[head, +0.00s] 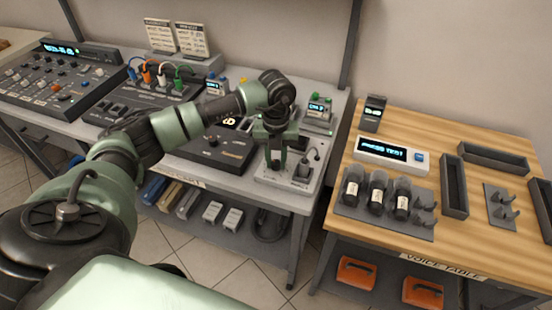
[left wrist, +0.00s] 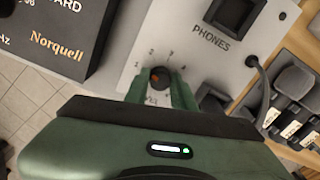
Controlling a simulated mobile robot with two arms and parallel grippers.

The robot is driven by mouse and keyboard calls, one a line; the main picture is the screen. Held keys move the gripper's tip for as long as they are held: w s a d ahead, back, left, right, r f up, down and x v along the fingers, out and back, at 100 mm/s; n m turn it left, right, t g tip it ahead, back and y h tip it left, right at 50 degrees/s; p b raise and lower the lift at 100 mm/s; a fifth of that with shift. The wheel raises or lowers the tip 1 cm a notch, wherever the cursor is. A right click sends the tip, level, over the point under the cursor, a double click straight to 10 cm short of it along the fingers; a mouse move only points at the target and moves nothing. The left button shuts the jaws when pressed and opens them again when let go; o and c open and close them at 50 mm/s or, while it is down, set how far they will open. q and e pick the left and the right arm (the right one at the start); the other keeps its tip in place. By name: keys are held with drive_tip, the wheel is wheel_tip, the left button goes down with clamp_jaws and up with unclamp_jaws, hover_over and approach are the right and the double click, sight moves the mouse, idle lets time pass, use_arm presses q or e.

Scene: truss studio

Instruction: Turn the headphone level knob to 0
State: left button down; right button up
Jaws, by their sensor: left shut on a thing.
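The headphone level knob (left wrist: 158,77) is a small dark round knob with an orange mark, in the left wrist view. It stands on a light grey box (left wrist: 190,58) marked PHONES, with small numerals printed around the knob. My left gripper (left wrist: 160,88) is shut on the knob, a green finger on each side. The gripper body hides the lower part of the dial and most of its label. In the head view my left gripper (head: 275,163) reaches down onto the box (head: 273,179) at the bench's front right, hiding the knob there. My right gripper is out of view.
The wooden voice table (head: 440,225) stands to the right, across a gap, with microphones (head: 377,193) in a holder.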

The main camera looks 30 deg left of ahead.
sight(276, 162)
use_arm(q)
drive_tip(key=n+p, duration=0.1)
drive_tip(key=n, duration=0.5)
drive_tip(key=shift+r+n, duration=0.15)
drive_tip(key=shift+n, duration=0.15)
drive_tip(key=n+p, duration=0.1)
drive_tip(key=n, duration=0.4)
drive_tip(key=shift+w+a+n, duration=0.1)
drive_tip(key=shift+n, duration=0.3)
drive_tip(key=c, duration=1.2)
unclamp_jaws()
drive_tip(key=shift+o, duration=0.2)
wheel_tip(276, 162, up, 8)
drive_tip(key=shift+f+b, duration=0.15)
drive_tip(key=shift+b, duration=0.3)
